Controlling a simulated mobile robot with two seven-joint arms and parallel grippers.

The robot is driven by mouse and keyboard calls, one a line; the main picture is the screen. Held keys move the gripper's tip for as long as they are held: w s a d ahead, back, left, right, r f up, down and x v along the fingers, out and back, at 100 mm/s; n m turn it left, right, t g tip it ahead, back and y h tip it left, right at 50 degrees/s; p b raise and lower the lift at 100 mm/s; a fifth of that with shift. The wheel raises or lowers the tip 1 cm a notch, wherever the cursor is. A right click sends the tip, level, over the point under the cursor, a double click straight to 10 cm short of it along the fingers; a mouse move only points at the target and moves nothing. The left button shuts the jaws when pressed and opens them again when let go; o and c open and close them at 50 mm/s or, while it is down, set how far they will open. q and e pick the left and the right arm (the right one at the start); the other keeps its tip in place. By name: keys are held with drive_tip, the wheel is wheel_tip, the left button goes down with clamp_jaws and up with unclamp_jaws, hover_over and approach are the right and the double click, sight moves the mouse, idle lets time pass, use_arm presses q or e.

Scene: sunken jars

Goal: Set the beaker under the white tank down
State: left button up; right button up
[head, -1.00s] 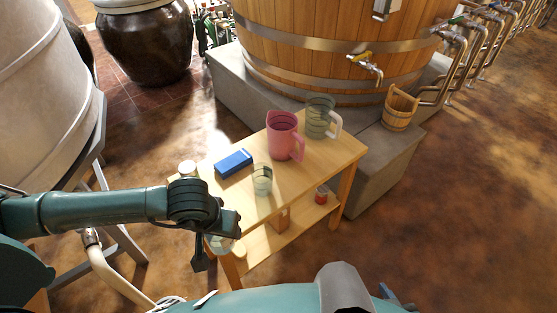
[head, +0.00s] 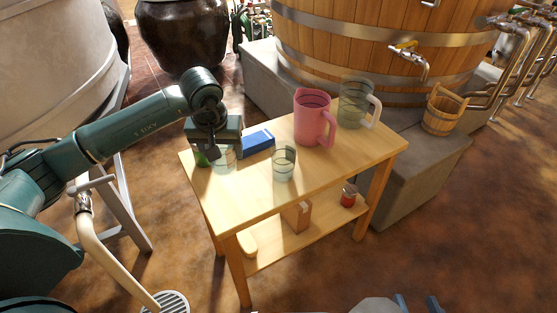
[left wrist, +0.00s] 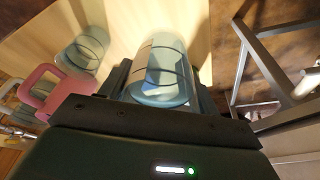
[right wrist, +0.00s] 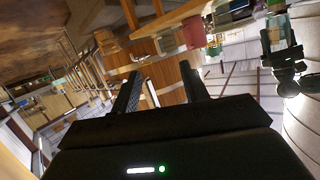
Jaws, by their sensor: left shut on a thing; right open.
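A clear beaker (left wrist: 165,70) with dark ring lines is between the fingers of my left gripper (head: 213,148). My left gripper is shut on it. In the head view the beaker (head: 225,160) shows partly below the gripper, over the left end of the wooden table (head: 255,198). I cannot tell whether its base touches the tabletop. The white tank (head: 60,60) stands at the left, with no beaker visible under it. My right gripper (right wrist: 160,72) is open and empty, away from the table.
On the table are another clear beaker (head: 284,163), a blue box (head: 258,143), a pink jug (head: 313,118) and a grey-green jug (head: 353,103). A green item (head: 201,159) shows beside my left gripper. The tank's hose (head: 105,255) ends at a floor drain (head: 172,302).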

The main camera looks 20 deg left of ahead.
use_arm(q)
drive_tip(key=shift+f+b, duration=0.4)
drive_tip(key=shift+f, duration=4.55)
use_arm(e)
drive_tip(key=shift+d+r, duration=0.1)
drive_tip(key=shift+d, duration=0.05)
use_arm(q)
drive_tip(key=shift+f, duration=0.1)
drive_tip(key=shift+f, duration=0.1)
drive_tip(key=o, duration=1.2)
use_arm(e)
drive_tip(key=shift+s+f, duration=0.1)
drive_tip(key=shift+f, duration=0.1)
